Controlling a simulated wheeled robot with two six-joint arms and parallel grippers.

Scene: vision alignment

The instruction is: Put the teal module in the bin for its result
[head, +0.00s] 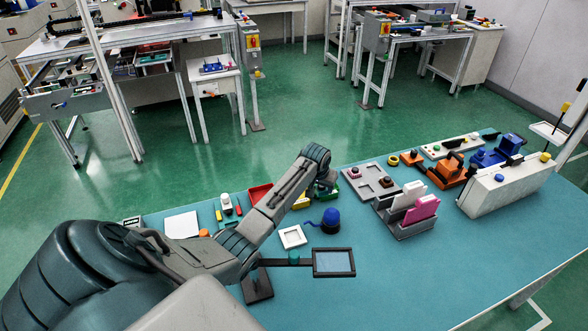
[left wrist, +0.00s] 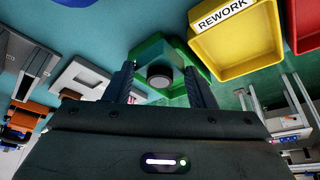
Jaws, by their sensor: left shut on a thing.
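My left gripper (head: 326,184) reaches over the green bin (head: 320,195) on the teal table. In the left wrist view the left gripper (left wrist: 162,78) is shut on the teal module (left wrist: 161,76), whose dark round lens shows between the fingers. Most of the module's body is hidden or blends with the green bin (left wrist: 150,49) behind it. I cannot tell whether the module touches the bin. The yellow bin (head: 302,201) stands beside the green one and is labelled REWORK in the left wrist view (left wrist: 226,48). The red bin (head: 258,192) is beyond the yellow one. My right gripper is not in view.
A blue dome (head: 331,219), a white square fixture (head: 292,237) and a framed screen (head: 334,262) stand near my arm. A grey tray (head: 361,189), a rack with pink and white plates (head: 404,225) and a white case (head: 500,198) are to the right. The front right tabletop is clear.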

